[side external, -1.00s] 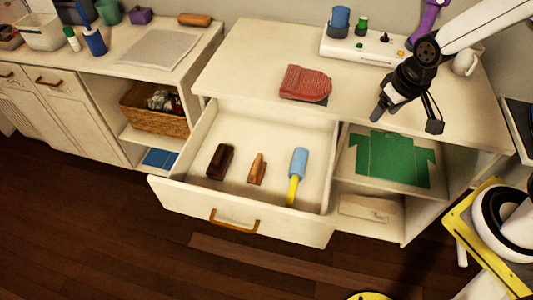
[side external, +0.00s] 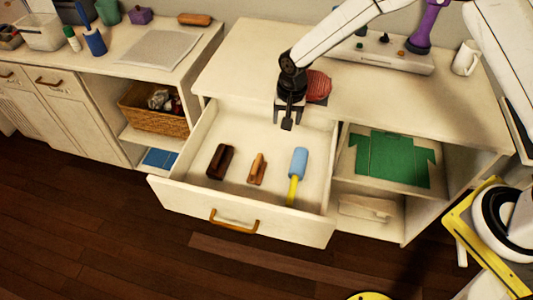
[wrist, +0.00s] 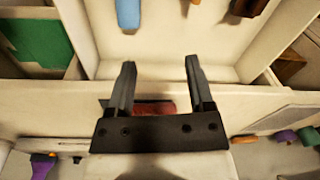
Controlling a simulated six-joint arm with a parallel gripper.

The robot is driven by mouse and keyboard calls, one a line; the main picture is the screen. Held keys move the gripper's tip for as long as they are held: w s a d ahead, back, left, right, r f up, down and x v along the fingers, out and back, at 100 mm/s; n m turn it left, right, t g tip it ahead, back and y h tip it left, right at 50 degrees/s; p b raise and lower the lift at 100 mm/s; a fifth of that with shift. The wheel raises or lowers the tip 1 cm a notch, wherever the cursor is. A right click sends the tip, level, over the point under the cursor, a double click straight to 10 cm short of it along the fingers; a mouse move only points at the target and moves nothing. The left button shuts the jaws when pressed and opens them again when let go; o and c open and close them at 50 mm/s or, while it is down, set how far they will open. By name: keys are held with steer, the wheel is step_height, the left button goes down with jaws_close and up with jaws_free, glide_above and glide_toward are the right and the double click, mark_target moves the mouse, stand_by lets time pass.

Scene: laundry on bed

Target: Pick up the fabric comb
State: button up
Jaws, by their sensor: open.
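A small orange-brown wooden tool, which appears to be the fabric comb (side external: 257,169), lies in the open drawer (side external: 240,208) between a dark brown block-like brush (side external: 220,162) and a blue roller with a yellow handle (side external: 298,163). In the wrist view only a sliver of the comb (wrist: 195,2) shows at the top edge, between the roller (wrist: 128,12) and the brush (wrist: 248,8). My gripper (side external: 284,119) is open and empty, above the back of the drawer. It also shows in the wrist view (wrist: 160,64), its fingers apart.
A folded red cloth (side external: 320,86) lies on the countertop behind my gripper. The drawer walls stand around the tools, with bare floor between them. A white device (side external: 378,54) and a white mug (side external: 466,58) stand farther right. A green cloth (side external: 395,158) lies on the shelf.

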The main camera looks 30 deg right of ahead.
mark_target(256, 163)
steer(key=a+f+m, duration=0.1)
steer(key=a+f, duration=0.1)
steer(key=f, duration=0.1)
steer(key=w+a+f+m, duration=0.1)
steer(key=a+f, duration=0.2)
steer(key=w+a+f, duration=0.1)
steer(key=a+f, duration=0.2)
steer(key=f, duration=0.1)
steer(key=shift+w+a+m+g, duration=0.1)
steer(key=shift+w+m+g, duration=0.1)
steer(key=shift+m+g, duration=0.2)
steer(key=shift+f, duration=1.35)
steer(key=shift+f, duration=2.6)
steer(key=shift+f, duration=0.25)
jaws_close()
